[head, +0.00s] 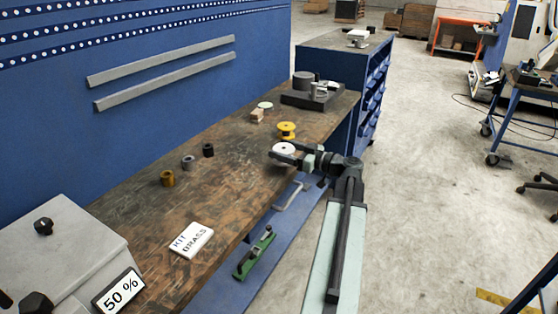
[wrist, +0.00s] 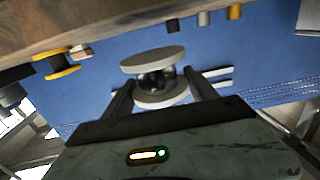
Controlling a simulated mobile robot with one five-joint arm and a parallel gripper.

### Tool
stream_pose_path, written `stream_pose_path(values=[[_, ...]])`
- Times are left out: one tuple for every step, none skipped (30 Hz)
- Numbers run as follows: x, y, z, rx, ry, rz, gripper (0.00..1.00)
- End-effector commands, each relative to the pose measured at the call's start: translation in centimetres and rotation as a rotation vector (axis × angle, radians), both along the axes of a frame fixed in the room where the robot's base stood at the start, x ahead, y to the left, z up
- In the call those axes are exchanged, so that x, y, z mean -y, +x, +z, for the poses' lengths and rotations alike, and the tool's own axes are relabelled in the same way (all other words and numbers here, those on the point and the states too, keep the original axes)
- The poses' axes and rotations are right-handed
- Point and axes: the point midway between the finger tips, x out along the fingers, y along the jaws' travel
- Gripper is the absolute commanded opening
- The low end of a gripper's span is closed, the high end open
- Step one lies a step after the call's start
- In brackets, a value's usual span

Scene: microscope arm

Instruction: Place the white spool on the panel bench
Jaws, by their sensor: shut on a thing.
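The white spool (head: 284,147) is at the front edge of the wooden panel bench (head: 235,190) in the head view, just in front of a yellow spool (head: 287,129). My gripper (head: 284,154) reaches in from the right and is shut on the white spool. In the wrist view the spool (wrist: 153,60) sits between my two fingers (wrist: 160,85), its two pale flanges and darker core showing. The bench top (wrist: 130,20) appears at the top of that tilted view. I cannot tell whether the spool touches the bench.
A wooden block (head: 257,115), a pale disc (head: 265,105) and a dark tray (head: 310,97) stand farther back. Several small cylinders (head: 188,162) and a "KIT BRASS" card (head: 191,240) lie nearer. A green tool (head: 255,253) is on the lower shelf. The bench middle is clear.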

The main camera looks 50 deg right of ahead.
Motion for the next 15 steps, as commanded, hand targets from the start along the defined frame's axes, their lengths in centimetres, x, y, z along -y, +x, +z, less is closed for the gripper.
stream_pose_path(values=[[-0.1,0.1,0.0,0.0,0.0,0.0,0.17],[-0.3,0.2,0.0,0.0,0.0,0.0,0.17],[-0.6,0.4,-0.1,0.0,0.0,0.001,0.17],[-1.0,0.6,-0.1,0.0,0.0,0.001,0.17],[-1.4,0.9,-0.4,0.0,0.0,0.002,0.17],[-1.1,0.8,-1.9,0.0,0.0,0.0,0.17],[-1.1,0.8,-2.6,0.0,0.0,0.0,0.17],[-1.0,0.8,-3.2,0.0,0.0,0.0,0.17],[-1.0,0.8,-3.8,0.0,0.0,0.0,0.17],[-1.0,0.8,-4.0,0.0,0.0,0.0,0.17],[-1.0,0.8,-4.1,0.0,0.0,0.0,0.17],[-1.0,0.8,-4.0,0.0,0.0,0.0,0.17],[-1.0,0.8,-3.9,0.0,0.0,0.0,0.17],[-1.1,0.8,-3.7,0.0,0.0,0.0,0.17],[-1.1,0.8,-3.6,0.0,0.0,0.0,0.17]])
